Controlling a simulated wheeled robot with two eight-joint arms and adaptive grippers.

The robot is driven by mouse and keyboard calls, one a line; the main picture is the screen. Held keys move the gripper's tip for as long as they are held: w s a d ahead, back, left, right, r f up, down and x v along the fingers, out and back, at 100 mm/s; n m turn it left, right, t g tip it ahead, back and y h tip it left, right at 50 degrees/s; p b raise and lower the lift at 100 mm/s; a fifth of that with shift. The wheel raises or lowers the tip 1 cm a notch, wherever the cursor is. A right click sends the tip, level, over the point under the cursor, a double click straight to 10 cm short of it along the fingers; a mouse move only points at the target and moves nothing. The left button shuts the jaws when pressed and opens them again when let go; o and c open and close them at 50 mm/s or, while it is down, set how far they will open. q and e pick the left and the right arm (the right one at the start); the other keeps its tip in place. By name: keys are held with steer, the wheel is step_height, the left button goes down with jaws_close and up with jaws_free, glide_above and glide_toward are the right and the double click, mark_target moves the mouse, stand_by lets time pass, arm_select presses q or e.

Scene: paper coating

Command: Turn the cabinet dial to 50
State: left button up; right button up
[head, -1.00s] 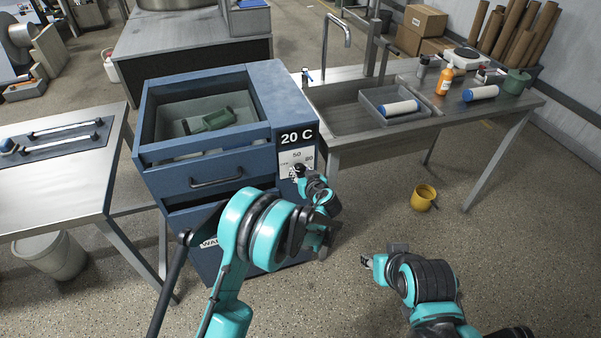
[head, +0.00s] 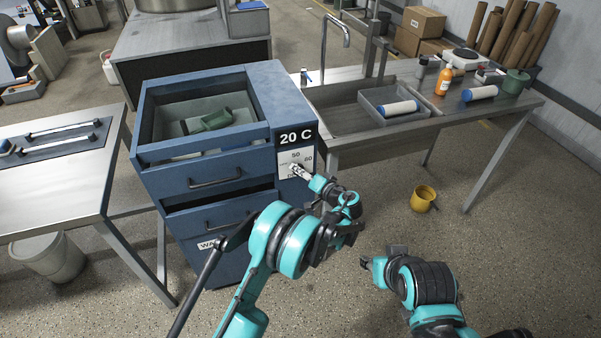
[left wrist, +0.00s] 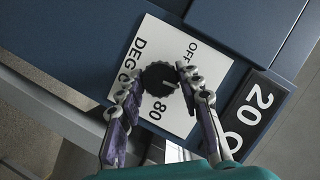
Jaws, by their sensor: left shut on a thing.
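The black cabinet dial (left wrist: 159,77) sits on a white panel (left wrist: 182,122) marked OFF, 80 and DEG C in the left wrist view. A 50 also shows at the panel's top in the head view. My left gripper (head: 297,170) has one finger on each side of the dial and is shut on it. The dial's pointer is not clear. The display (head: 297,137) above the panel reads 20 C. The blue cabinet (head: 215,140) stands left of centre. My right gripper (head: 366,263) hangs over the floor, away from the cabinet; its finger gap is too small to tell.
A sink table (head: 350,150) stands right of the cabinet and a steel table (head: 50,190) left of it. The cabinet's lower drawer (head: 215,222) appears slightly out. A yellow bucket (head: 423,198) stands on the floor, with open floor around it.

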arm_select(q)
steer(key=shift+m, duration=0.5)
steer(key=shift+y, duration=0.3)
steer(key=o, duration=1.2)
steer(key=shift+c, duration=0.2)
step_height(320, 180, up, 9)
steer(key=shift+s+a+r, duration=0.1)
steer(key=shift+a+r, duration=0.05)
steer(key=shift+r, duration=0.3)
